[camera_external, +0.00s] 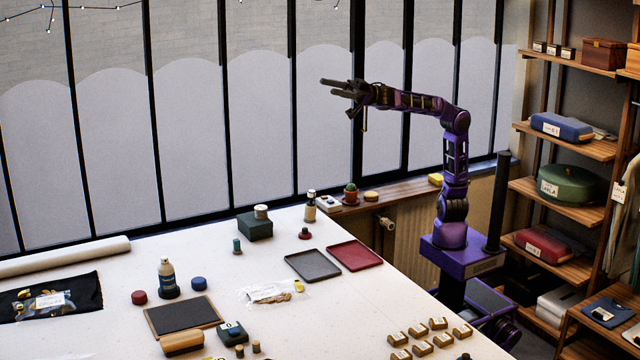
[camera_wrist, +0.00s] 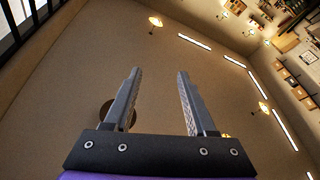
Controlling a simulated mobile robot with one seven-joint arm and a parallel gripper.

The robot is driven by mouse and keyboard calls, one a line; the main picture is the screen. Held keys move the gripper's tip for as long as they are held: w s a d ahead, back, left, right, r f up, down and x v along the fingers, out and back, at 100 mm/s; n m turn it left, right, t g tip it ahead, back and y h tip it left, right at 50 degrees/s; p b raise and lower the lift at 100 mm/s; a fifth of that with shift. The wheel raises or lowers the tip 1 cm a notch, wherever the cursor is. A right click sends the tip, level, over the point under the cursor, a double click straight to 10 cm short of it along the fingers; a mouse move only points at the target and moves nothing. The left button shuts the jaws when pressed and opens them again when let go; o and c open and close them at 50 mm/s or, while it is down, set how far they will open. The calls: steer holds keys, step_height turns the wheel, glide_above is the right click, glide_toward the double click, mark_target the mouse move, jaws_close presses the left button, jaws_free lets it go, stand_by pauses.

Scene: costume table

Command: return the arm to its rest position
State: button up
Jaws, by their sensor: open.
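My purple arm stands on its base at the right of the table in the external view. It rises from the base and its forearm reaches left, high above the table's far right corner. My gripper (camera_external: 343,86) is at the arm's end, in front of the window panels and well clear of everything on the table. In the wrist view my gripper (camera_wrist: 158,95) shows two grey fingers set apart with nothing between them. The wrist camera looks at a plain brown surface with lamps and light strips, apparently the ceiling.
The white table (camera_external: 330,300) holds a grey tray (camera_external: 313,265), a red tray (camera_external: 355,255), a dark green box (camera_external: 255,226) and several small tan boxes (camera_external: 420,330). A windowsill with a cactus pot (camera_external: 350,196) runs behind. Shelves (camera_external: 565,140) stand at the right.

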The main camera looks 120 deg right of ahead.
steer(key=d+f+g+h, duration=0.1)
steer(key=d+f+h, duration=0.1)
steer(key=d+f, duration=0.3)
steer(key=d+f+h, duration=0.1)
steer(key=d+f, duration=0.2)
steer(key=d, duration=0.4)
steer(key=s+d+f+m+g+h, duration=0.4)
steer(key=d+f, duration=0.3)
steer(key=f, duration=0.6)
steer(key=s+a+f+m+g, duration=0.1)
steer(key=s+a+f+g, duration=0.2)
steer(key=s+f, duration=0.5)
steer(key=s+a+f+m+g+y+p, duration=0.1)
steer(key=s+a+f+g, duration=0.2)
steer(key=s+f, duration=0.6)
steer(key=s+a+f+m+g+y, duration=0.1)
steer(key=s+a+f+g, duration=0.3)
steer(key=s+f, duration=0.4)
steer(key=s, duration=0.5)
steer(key=shift+s+f, duration=0.15)
steer(key=shift+s, duration=0.2)
steer(key=shift+a, duration=0.1)
